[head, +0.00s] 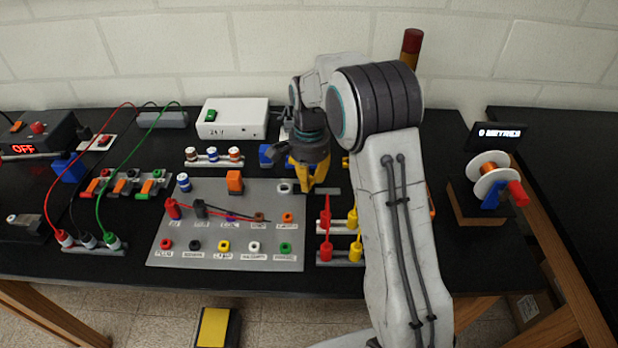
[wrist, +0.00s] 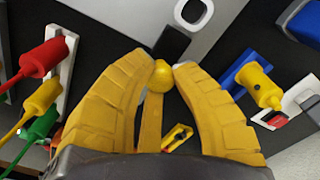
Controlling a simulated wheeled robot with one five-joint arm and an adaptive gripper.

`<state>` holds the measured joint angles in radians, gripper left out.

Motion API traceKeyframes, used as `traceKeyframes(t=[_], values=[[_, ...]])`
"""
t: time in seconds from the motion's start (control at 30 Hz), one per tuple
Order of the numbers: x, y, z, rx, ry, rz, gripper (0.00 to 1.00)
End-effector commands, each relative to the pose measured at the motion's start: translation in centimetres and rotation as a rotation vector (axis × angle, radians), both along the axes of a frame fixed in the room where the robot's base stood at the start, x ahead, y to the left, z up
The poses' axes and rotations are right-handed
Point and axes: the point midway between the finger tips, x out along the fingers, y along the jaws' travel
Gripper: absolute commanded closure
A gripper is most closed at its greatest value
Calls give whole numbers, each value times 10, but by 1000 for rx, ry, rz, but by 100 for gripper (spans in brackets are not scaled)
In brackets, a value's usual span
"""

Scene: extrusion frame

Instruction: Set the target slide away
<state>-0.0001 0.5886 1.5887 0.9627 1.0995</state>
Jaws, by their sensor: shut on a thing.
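My gripper (head: 309,184) is low over the right edge of the grey panel (head: 205,254), pointing down. In the wrist view its yellow fingers (wrist: 167,69) are closed around a small rounded yellow piece (wrist: 160,78) at the tips. A yellow strip (wrist: 150,125) runs back from that piece between the fingers. A dark block (wrist: 172,43) lies just beyond the tips, beside the grey panel's edge. I cannot tell for sure which part is the target slide; the fingers hide much of the held piece.
A white box (head: 232,118) and a blue block (head: 266,155) are behind. A wire spool (head: 492,180) stands at the right. Red, black and green cables cross the left side.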

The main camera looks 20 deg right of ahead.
Motion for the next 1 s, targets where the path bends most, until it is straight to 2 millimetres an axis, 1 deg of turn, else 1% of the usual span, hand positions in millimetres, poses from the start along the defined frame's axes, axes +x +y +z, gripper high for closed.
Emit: traceKeyframes(t=[0.07, 0.2, 0.3, 0.53, 0.57, 0.83, 0.87, 1.0], values=[[-2, -5, -2, 0, 2, -2, 100], [-8, -25, -3, 0, 2, -4, 100], [-12, -35, -2, 0, 4, -2, 100], [-12, -34, -2, 0, 4, 0, 100], [-12, -34, -2, 0, 4, 0, 75], [-12, -34, -1, 0, 3, 0, 51], [-12, -34, -1, 0, 2, 0, 49], [-11, -34, -1, 0, 2, 0, 49]])
